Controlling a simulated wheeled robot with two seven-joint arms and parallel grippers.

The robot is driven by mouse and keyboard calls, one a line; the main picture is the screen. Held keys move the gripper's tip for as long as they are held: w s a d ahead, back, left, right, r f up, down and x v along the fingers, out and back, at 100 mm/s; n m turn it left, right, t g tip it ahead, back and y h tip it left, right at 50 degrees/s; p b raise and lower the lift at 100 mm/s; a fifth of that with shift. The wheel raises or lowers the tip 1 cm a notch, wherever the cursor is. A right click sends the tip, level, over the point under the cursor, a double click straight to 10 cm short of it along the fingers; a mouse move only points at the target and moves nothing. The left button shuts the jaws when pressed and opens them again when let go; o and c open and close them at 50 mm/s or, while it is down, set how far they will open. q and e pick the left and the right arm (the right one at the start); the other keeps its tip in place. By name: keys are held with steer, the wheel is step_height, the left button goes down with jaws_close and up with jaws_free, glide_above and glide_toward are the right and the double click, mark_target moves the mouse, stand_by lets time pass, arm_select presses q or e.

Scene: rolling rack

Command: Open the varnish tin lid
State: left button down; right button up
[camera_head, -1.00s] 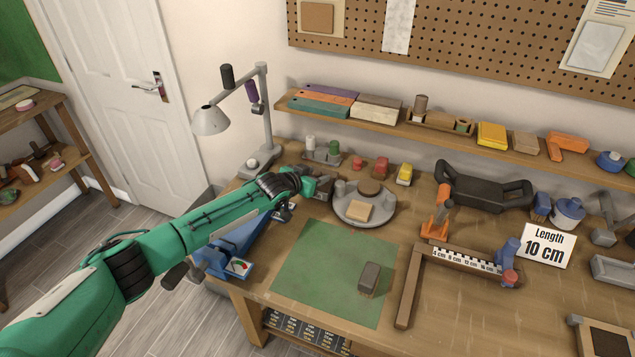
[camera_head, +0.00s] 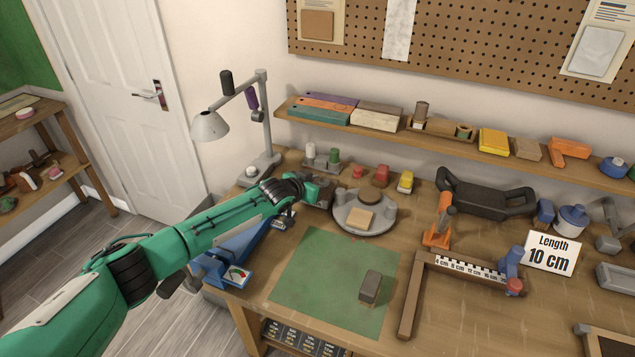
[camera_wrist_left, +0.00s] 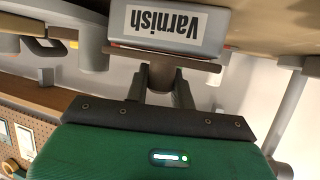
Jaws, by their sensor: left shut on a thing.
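The varnish tin (camera_wrist_left: 214,32) shows upside down at the top of the left wrist view, a grey body with a white label reading "Varnish". Its brown, flat lid (camera_wrist_left: 195,61) lies across the tin's end that faces my gripper. My left gripper (camera_wrist_left: 160,78) is shut at the lid, its fingers reaching up to the brown plate; the exact grip is partly hidden. In the head view, my left gripper (camera_head: 320,190) is at the back left of the bench, left of the grey round turntable. The tin is largely hidden there. My right gripper is out of view.
The turntable (camera_head: 382,217) stands close to the right of my gripper. A desk lamp (camera_head: 209,125) stands behind and left. A green mat (camera_head: 315,270) with a grey block (camera_head: 371,287) lies in front. A wall shelf (camera_head: 390,132) runs above the back of the bench.

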arm_select(q)
steer(key=shift+r, duration=0.1)
steer(key=shift+w+r+g+y+b, duration=0.25)
steer(key=shift+r+g+y+b, duration=0.05)
steer(key=shift+g, duration=0.3)
steer(key=g, duration=0.1)
steer(key=w+r+g+y+b, duration=0.1)
steer(key=shift+d+n+g, duration=0.25)
steer(key=shift+n+g, duration=0.05)
steer(key=shift+w+d+r+g+y+b, duration=0.1)
steer(key=shift+w+r+g+y+b, duration=0.15)
steer(key=shift+g+b, duration=0.3)
steer(key=shift+w+d+r+g+y+b, duration=0.1)
steer(key=shift+w+r+g+y+b, duration=0.25)
steer(key=shift+g, duration=0.3)
steer(key=c, duration=1.2)
jaws_free()
steer(key=shift+s+a+r, duration=0.1)
